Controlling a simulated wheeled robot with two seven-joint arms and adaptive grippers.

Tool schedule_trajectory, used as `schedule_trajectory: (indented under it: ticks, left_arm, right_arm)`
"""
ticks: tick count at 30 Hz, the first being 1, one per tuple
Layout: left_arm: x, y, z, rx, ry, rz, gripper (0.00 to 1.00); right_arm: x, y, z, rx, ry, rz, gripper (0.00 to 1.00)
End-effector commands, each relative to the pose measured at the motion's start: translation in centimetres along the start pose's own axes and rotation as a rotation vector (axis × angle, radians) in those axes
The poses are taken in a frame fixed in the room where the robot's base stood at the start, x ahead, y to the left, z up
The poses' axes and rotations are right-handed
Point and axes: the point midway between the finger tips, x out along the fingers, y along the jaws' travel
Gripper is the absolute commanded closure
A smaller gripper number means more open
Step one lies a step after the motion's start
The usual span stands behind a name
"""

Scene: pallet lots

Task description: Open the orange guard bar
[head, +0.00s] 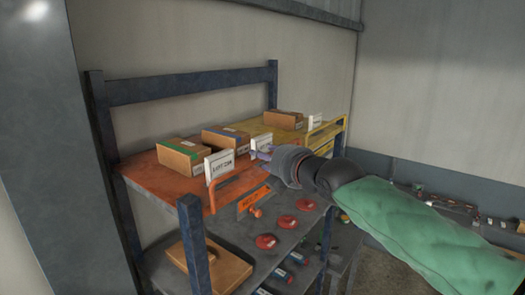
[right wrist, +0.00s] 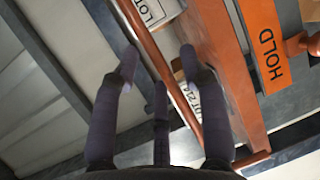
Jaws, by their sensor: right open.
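The orange guard bar (head: 232,184) runs along the front edge of the orange shelf section in the head view, with its near post standing at the shelf's front corner. My right gripper (head: 264,152) reaches in from the right, close to the far part of the bar, partly hidden by its own wrist. In the right wrist view the right gripper (right wrist: 160,65) is open. The thin orange bar (right wrist: 148,42) passes diagonally between its spread fingers as seen there; contact cannot be told. My left gripper is not in view.
Boxes with green (head: 182,155) and blue (head: 225,138) tape stand on the shelf behind white lot cards (head: 219,165). An orange HOLD sign (head: 254,199) hangs below the shelf edge. A yellow guard bar (head: 327,129) is farther right. Red round items (head: 266,241) lie on the lower shelf.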

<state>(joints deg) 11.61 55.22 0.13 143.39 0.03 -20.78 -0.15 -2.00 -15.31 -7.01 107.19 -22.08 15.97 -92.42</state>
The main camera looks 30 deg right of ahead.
Motion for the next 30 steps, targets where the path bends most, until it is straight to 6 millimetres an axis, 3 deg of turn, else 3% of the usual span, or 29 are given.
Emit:
schedule_trajectory:
  ticks: [6,16,17,21,30]
  left_arm:
    - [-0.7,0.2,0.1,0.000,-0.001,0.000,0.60]
    - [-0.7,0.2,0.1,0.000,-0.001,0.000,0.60]
    - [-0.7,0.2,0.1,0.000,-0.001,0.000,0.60]
    - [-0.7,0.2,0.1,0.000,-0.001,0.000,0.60]
    - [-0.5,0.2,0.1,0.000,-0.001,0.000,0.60]
  right_arm:
    - [1.9,0.1,0.1,0.001,-0.001,0.001,0.57]
    - [2.2,0.1,0.0,0.001,-0.001,0.002,0.57]
    - [2.2,0.1,0.0,0.001,-0.001,0.002,0.62]
    - [2.2,0.1,0.0,0.001,-0.001,0.002,1.00]
    - [2.2,0.0,0.0,0.002,-0.001,0.004,1.00]
